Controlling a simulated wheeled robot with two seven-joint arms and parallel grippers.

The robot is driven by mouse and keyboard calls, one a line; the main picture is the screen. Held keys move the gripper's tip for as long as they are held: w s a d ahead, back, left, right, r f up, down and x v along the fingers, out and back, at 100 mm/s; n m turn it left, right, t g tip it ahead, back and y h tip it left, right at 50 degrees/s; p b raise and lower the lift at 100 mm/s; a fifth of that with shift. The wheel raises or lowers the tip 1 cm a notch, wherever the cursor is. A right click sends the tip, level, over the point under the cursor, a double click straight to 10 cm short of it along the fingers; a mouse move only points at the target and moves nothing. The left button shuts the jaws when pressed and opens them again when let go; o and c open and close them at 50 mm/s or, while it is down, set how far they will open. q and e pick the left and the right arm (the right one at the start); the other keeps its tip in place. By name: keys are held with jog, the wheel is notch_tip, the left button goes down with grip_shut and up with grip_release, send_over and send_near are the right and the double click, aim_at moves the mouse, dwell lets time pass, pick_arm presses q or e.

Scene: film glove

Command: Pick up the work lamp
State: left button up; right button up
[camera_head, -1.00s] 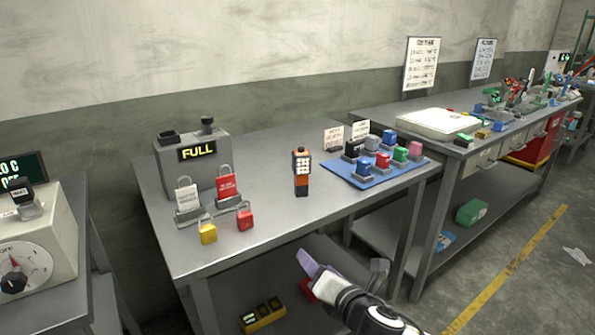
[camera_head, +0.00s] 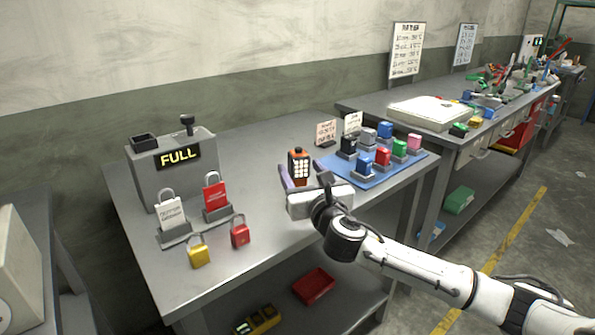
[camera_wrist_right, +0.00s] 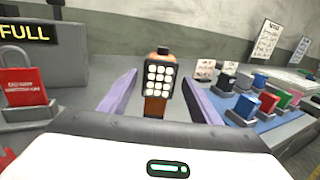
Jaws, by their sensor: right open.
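The work lamp (camera_head: 299,166) is a small upright orange-and-black lamp with a grid of white lights, standing on the grey table (camera_head: 250,240). My right gripper (camera_head: 304,181) is open just in front of it, low over the table. In the right wrist view the work lamp (camera_wrist_right: 158,82) shows between and beyond the two purple fingers of the gripper (camera_wrist_right: 158,97), with a gap on each side. The head view hides the lamp's base behind the gripper. My left gripper is not in view.
A grey box reading FULL (camera_head: 178,175) stands at left, with red, white and yellow padlocks (camera_head: 199,254) before it. A blue mat (camera_head: 405,170) with several coloured blocks lies close to the right of the lamp. Small signs (camera_head: 326,131) stand behind.

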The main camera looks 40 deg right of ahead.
jog(key=shift+f+x, duration=0.15)
jog(key=shift+x, duration=1.2)
jog(key=shift+f+x, duration=0.1)
jog(key=shift+x, duration=1.25)
jog(key=shift+a, duration=0.1)
jog(key=c, duration=1.4)
